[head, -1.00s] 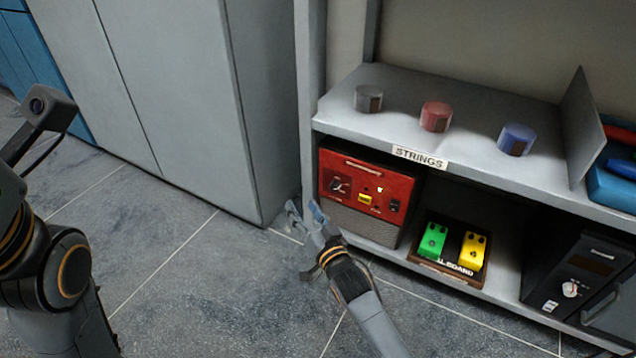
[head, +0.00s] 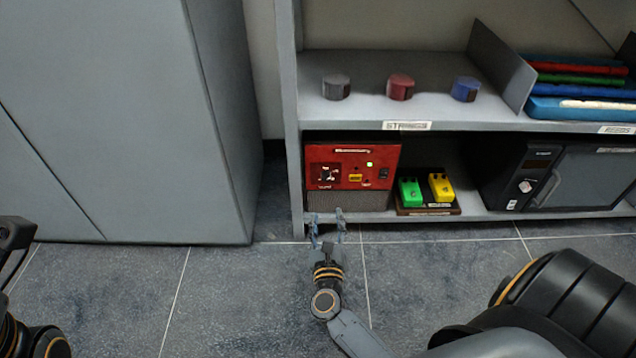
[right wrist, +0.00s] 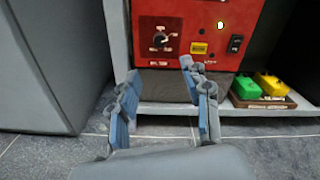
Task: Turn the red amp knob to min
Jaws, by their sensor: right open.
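The red amp (head: 353,155) stands on the lower shelf at its left end, with a grey grille below its red panel. Its dark knob (head: 326,174) sits at the left of the panel, on a dark plate. My left gripper is not in view; only part of my left arm shows.
Green (head: 410,191) and yellow (head: 441,187) pedals stand on a board right of the amp. A black device (head: 520,177) stands farther right. Grey, red and blue cylinders sit on the shelf above. A grey cabinet (head: 130,120) stands left; the floor in front is clear.

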